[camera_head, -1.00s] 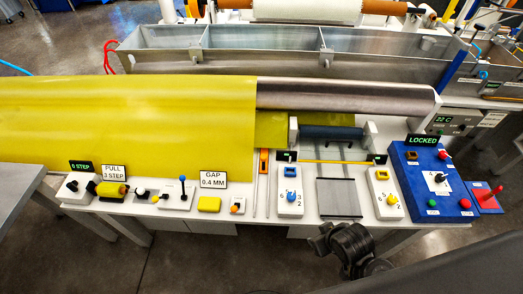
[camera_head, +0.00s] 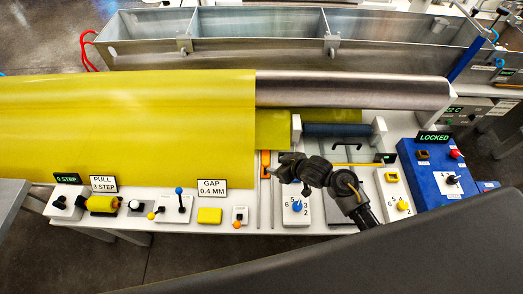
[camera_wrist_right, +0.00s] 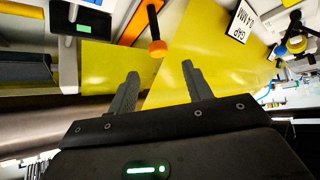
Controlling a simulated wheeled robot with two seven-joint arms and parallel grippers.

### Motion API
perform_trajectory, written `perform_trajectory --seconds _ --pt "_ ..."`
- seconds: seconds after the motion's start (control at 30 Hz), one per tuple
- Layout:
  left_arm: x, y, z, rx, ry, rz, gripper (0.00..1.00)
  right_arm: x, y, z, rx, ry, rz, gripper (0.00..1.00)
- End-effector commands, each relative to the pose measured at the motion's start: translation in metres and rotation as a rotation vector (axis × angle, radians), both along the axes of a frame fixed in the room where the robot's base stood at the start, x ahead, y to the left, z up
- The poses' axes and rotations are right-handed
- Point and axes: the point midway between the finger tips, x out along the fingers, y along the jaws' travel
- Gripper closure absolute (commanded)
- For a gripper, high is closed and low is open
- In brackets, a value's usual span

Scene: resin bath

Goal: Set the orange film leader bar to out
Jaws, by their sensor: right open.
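The orange film leader bar (camera_head: 265,160) shows as a narrow upright strip beside the yellow film's edge in the head view. In the right wrist view its orange strip (camera_wrist_right: 140,22) lies at the top, with a dark stem ending in an orange-brown knob (camera_wrist_right: 157,48) nearby. My right gripper (camera_head: 279,166) is just right of the bar in the head view. In the wrist view its two fingers are apart and empty, with the knob beyond the gap between them. I cannot tell contact. My left gripper is not in view.
Yellow film (camera_head: 130,130) covers the left of the bench. A blue-knobbed dial panel (camera_head: 297,211) stands just below my right gripper. A yellow-knobbed panel (camera_head: 394,190) and a blue control box (camera_head: 425,180) reading LOCKED are at the right. A metal trough (camera_head: 260,55) lies behind.

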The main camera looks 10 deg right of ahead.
Motion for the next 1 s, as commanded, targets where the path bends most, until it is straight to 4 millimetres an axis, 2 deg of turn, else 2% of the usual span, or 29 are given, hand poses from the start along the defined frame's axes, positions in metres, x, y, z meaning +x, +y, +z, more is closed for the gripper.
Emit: perform_trajectory --seconds 0.23,0.4,0.57,0.8,1.0 --pt "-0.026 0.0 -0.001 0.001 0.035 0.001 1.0 0.001 -0.003 -0.003 0.002 0.0 -0.01 0.5" --pt "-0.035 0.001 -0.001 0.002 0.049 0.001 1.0 0.015 0.003 -0.019 0.002 0.001 -0.014 0.5" --pt "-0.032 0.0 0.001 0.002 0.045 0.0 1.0 0.034 0.015 -0.04 0.0 0.001 -0.012 0.5" --pt "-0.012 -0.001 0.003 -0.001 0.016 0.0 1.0 0.056 0.029 -0.065 0.002 0.0 -0.01 0.5" --pt "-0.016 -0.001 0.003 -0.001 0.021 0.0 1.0 0.064 0.034 -0.075 0.0 -0.001 -0.009 0.5"
